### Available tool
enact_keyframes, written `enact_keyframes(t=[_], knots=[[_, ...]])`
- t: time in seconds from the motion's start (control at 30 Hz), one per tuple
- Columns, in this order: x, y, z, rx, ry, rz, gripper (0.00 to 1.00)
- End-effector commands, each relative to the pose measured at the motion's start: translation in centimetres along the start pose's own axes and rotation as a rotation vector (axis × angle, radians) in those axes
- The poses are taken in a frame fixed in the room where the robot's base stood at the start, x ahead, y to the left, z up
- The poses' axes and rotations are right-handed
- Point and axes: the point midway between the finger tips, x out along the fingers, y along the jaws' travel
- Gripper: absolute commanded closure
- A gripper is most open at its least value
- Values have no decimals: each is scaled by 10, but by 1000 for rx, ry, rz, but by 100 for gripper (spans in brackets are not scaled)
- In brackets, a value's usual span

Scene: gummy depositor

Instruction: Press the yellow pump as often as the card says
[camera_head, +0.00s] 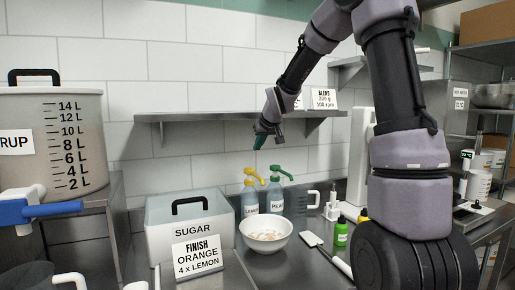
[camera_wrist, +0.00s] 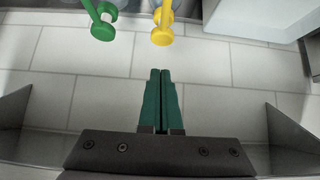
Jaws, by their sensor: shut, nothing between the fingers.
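The pump also shows at the top of the wrist view (camera_wrist: 162,32). The white card (camera_head: 197,256) leans on the sugar box and reads "FINISH ORANGE 4 x LEMON".
A white bowl (camera_head: 265,245) stands in front. The sugar box (camera_head: 155,232) is at left. A wall shelf (camera_head: 200,116) with a "BLEND" card (camera_head: 323,98) is above.

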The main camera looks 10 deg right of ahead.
Motion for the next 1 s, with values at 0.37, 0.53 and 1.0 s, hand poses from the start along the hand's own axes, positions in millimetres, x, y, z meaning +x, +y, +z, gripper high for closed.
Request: enact_keyframes(t=[0.37, 0.53, 1.0], knots=[[-58, 3, 13, 54, -23, 37, 100], [-141, 5, 51, 172, -64, 74, 100], [-294, -19, 190, 531, -150, 13, 100]])
